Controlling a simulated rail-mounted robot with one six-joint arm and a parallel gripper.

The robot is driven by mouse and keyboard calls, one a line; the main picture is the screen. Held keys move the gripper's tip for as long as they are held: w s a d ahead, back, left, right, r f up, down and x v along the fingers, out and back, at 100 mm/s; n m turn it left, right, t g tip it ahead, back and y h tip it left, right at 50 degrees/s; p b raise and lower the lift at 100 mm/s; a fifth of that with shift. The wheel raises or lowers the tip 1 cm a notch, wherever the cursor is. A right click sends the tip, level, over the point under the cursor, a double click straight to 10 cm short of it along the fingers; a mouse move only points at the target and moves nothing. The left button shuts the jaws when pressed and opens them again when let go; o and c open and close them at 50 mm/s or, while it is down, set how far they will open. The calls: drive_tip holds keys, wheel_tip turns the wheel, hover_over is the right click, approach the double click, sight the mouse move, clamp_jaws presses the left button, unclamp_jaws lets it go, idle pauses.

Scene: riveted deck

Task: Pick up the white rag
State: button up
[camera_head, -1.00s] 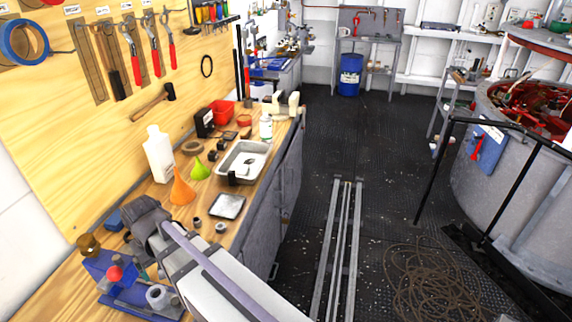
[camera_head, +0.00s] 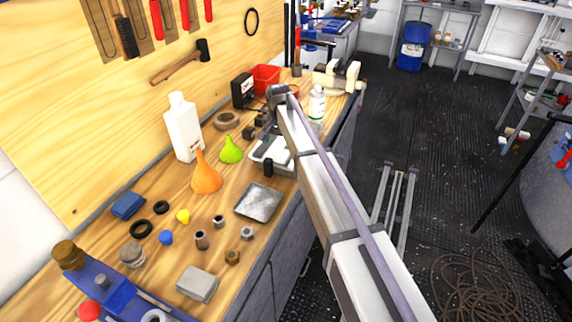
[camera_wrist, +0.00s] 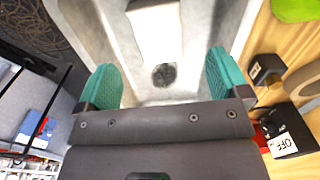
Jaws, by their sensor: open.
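A smooth white folded piece, which looks like the white rag (camera_wrist: 155,30), lies in a grey metal tray (camera_wrist: 198,45) in the wrist view. A dark round spot or object (camera_wrist: 164,75) is in the tray close to its lower end. My gripper (camera_wrist: 162,82) is open and empty, its teal fingers spread wide over the tray. How high the fingertips are above the rag is hard to tell.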

sight(281, 155)
wheel_tip(281, 155, down, 8)
drive_tip(key=b, duration=0.6)
drive_tip(key=shift+r, duration=0.2)
drive_tip(key=shift+d+r+p, duration=0.1)
drive_tip(key=shift+r+p, duration=0.2)
drive_tip(key=c, duration=1)
